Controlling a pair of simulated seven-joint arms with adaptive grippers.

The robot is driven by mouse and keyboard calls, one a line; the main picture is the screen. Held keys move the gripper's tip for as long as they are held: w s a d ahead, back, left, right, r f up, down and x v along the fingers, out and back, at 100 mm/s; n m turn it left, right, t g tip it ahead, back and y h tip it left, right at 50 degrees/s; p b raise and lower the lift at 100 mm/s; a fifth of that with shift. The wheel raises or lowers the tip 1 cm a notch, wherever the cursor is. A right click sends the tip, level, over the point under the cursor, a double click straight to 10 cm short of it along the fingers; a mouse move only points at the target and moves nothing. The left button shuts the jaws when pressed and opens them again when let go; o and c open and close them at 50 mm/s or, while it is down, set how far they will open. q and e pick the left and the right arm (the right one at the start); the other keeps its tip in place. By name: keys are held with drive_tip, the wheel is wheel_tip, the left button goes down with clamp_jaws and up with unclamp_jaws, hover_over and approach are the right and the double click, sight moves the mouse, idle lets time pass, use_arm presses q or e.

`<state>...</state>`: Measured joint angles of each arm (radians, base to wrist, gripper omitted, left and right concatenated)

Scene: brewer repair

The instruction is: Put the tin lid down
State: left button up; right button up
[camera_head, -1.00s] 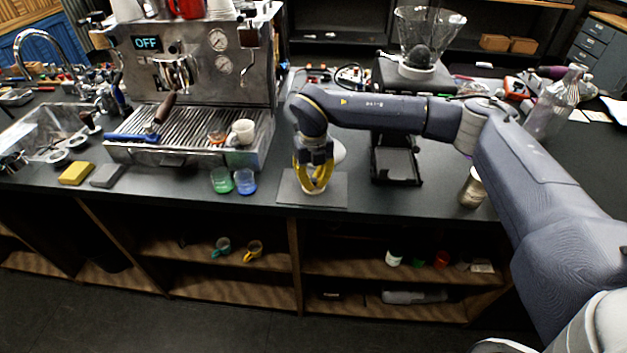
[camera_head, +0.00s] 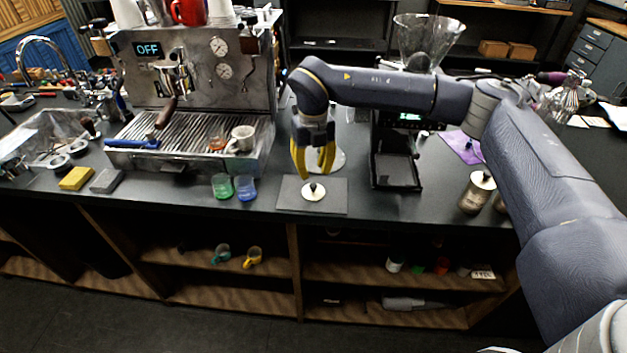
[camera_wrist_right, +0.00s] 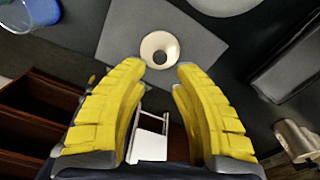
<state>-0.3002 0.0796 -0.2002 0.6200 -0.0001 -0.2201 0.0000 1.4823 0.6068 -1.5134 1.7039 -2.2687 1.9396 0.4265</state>
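The tin lid (camera_head: 313,192) is a small cream disc with a dark knob in the head view. It lies on the grey mat (camera_head: 334,203) near the counter's front edge. The right wrist view also shows the lid (camera_wrist_right: 159,45) on the mat (camera_wrist_right: 111,41), as a pale round piece with a dark centre. My right gripper (camera_head: 313,175) has yellow fingers and hangs above the lid, pointing down. In the wrist view its fingertips (camera_wrist_right: 159,68) are spread apart with nothing between them. My left gripper is not in view.
A black stand (camera_head: 396,180) is right of the mat, and a metal tin (camera_head: 476,194) stands further right. A green cup (camera_head: 222,186) and a blue cup (camera_head: 246,188) stand left of the mat. The espresso machine (camera_head: 195,70) is behind them.

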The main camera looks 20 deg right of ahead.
sight(313, 185)
drive_tip(key=shift+r, duration=2.6)
drive_tip(key=shift+a, duration=0.1)
